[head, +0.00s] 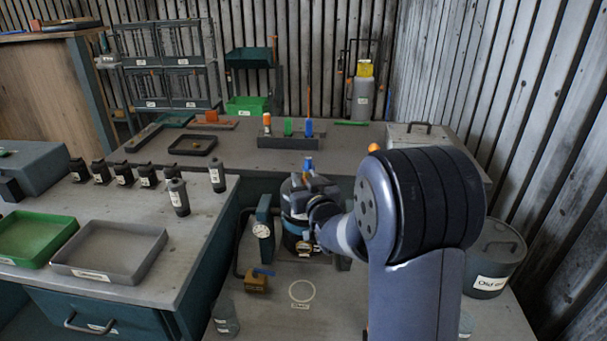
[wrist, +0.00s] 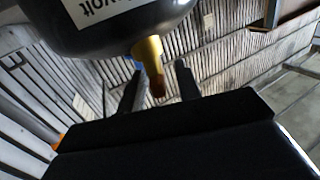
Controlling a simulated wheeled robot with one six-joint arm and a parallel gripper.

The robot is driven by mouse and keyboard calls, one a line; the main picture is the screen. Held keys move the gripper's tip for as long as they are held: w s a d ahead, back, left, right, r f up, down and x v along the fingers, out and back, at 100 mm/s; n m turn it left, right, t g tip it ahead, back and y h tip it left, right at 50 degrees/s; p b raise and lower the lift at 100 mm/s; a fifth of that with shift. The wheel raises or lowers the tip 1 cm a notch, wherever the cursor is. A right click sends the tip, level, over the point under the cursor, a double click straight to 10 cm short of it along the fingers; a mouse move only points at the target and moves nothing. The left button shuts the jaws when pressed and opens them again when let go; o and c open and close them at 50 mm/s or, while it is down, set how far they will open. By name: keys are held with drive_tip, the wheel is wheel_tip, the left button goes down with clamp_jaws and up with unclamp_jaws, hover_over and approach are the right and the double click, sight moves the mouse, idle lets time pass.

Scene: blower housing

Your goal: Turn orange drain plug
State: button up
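In the wrist view, a dark rounded housing (wrist: 110,25) with a white label, partly readable as "volt", fills the upper left. A yellow, brass-like stem (wrist: 147,52) sticks out from it and ends in an orange-brown tip (wrist: 158,88), which appears to be the drain plug. My gripper (wrist: 158,72) is open, with one dark finger on each side of the stem and tip. Gaps show on both sides; contact is not visible. In the head view, a dark cylindrical housing (head: 291,198) stands behind my arm's end, which hides part of it. The orange plug cannot be made out there.
A gauge on a teal post (head: 263,229) stands close left of the housing. A brass block with a blue handle (head: 257,282) sits in front. The left bench holds trays (head: 112,252) and several dark bottles.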

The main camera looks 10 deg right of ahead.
drive_tip(key=shift+w, duration=0.75)
drive_tip(key=shift+c, duration=0.2)
clamp_jaws()
